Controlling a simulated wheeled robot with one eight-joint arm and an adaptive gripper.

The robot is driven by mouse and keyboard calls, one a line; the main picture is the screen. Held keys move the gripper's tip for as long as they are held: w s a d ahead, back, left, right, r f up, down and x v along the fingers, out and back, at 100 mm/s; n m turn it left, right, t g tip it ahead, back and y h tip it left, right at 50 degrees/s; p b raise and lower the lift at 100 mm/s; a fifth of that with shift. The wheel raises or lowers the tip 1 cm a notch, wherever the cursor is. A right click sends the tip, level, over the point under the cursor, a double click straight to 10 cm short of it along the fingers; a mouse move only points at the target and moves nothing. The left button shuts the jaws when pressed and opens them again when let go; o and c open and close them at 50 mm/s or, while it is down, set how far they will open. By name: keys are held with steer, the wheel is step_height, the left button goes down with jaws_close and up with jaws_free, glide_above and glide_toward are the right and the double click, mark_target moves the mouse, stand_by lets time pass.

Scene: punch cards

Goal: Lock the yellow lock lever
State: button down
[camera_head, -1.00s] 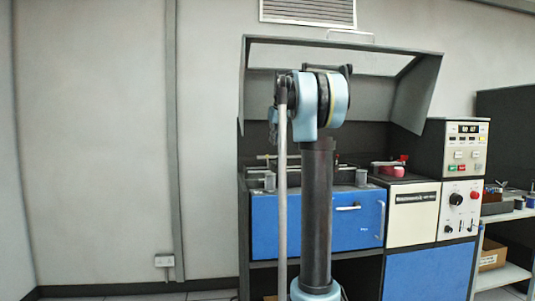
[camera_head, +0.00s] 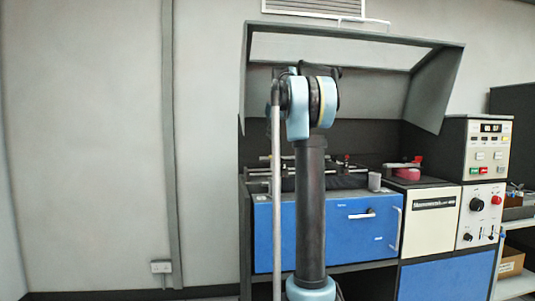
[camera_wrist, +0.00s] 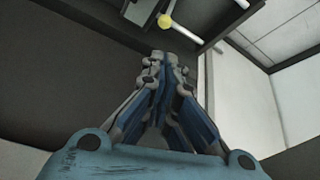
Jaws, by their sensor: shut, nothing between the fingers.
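A small yellow knob (camera_wrist: 165,21) shows at the top of the wrist view, next to a pale rod (camera_wrist: 186,33) under a dark surface. I take it for the end of the yellow lock lever; the rest of the lever is not clear. My gripper (camera_wrist: 164,57) is shut and empty, its fingertips below the knob in the picture and apart from it. In the head view my arm covers part of the machine, and neither the yellow lever nor my gripper can be made out.
A machine with a blue front panel (camera_head: 335,244) and a grey hood (camera_head: 436,90) stands ahead. A cream unit (camera_head: 431,220) and a control box (camera_head: 489,150) are on its right, with a shelf (camera_head: 512,284) beyond. Bare wall (camera_head: 85,130) is at left.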

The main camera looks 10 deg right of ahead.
steer(key=shift+d+f, duration=0.1)
steer(key=x, duration=0.9)
steer(key=shift+w+f, duration=0.25)
steer(key=shift+f, duration=0.1)
